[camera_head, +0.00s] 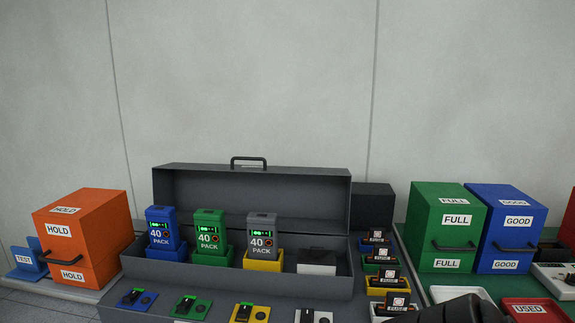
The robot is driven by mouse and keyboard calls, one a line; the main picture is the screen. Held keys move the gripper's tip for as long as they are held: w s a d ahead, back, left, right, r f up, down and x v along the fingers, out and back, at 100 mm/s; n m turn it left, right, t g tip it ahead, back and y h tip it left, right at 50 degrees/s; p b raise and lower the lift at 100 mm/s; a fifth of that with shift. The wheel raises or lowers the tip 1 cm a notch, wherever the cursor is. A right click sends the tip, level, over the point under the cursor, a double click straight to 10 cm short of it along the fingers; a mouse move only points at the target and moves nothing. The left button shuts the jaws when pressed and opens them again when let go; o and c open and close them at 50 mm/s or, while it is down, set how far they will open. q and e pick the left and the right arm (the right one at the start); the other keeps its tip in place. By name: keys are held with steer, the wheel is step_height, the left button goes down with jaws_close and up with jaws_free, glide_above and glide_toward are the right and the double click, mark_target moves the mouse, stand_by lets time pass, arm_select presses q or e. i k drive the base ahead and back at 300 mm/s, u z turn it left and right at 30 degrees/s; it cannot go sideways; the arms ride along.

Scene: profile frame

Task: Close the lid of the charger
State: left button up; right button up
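The charger is a long dark grey case (140,270) in the middle of the bench. Its lid (300,200) stands open and upright at the back, with a dark handle (248,161) on its top edge. A blue pack (161,227), a green pack (209,230) and a grey pack (261,236) stand in coloured sockets inside. A white socket (317,268) at the right end holds no tall pack. A dark part, seemingly of my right arm, shows at the bottom edge, right of the charger. No fingertips of either gripper show.
Several coloured latches sit along the charger's front. Several small fuse blocks (387,281) stand just right of it. An orange HOLD box (90,235) is at left. Green FULL (440,225) and blue GOOD (508,210) boxes stand at right, near a red USED tray (535,310).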

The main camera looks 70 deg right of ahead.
mark_target(308, 200)
steer(key=k, duration=0.25)
steer(key=z, duration=1.1)
